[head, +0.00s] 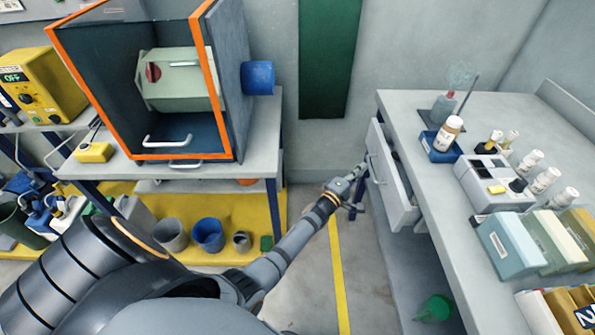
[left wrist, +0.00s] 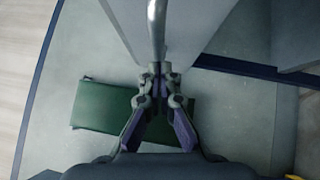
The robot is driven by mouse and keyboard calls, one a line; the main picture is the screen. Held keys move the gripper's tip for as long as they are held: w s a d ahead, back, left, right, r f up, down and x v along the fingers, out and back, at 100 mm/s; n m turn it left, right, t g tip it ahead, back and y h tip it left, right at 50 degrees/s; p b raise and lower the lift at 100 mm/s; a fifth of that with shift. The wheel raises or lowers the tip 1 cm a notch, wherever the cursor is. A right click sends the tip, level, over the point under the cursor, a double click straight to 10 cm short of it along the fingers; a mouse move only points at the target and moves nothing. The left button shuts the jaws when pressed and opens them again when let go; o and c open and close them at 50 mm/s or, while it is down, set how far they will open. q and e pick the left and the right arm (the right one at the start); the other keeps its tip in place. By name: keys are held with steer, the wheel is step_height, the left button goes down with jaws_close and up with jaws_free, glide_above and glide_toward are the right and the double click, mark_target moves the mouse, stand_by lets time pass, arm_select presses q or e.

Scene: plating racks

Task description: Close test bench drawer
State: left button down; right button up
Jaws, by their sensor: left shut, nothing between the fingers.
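The test bench (head: 395,107) stands on the right in the head view. Its light grey drawer (head: 398,200) sticks out to the left from under the worktop, so it stands open, with a narrow strip of its inside showing. A metal handle (head: 376,172) is on the drawer front. My left gripper (head: 362,170) is shut and empty, with its fingertips close to the handle. In the left wrist view the closed fingertips (left wrist: 158,68) are right at the end of the handle bar (left wrist: 157,25); I cannot tell whether they touch. My right gripper is in neither view.
Bottles, a grey device (head: 490,185) and several boxes stand on the bench top. A green funnel (head: 436,308) lies below the bench. To the left is another table (head: 262,135) with an orange-edged cabinet. Between them is clear floor with a yellow line (head: 340,280).

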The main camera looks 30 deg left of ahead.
mark_target(381, 170)
arm_select(q)
steer(key=w+d, duration=0.1)
steer(key=w+d+b, duration=0.1)
steer(key=d, duration=0.1)
steer(key=w+d, duration=0.1)
steer(key=d, duration=0.1)
steer(key=shift+w+d+f+b, duration=0.1)
steer(key=shift+w+d+b, duration=0.15)
steer(key=shift+w+b, duration=0.05)
steer(key=shift+w+d, duration=0.15)
steer(key=shift+d+r, duration=0.1)
steer(key=shift+r, duration=0.15)
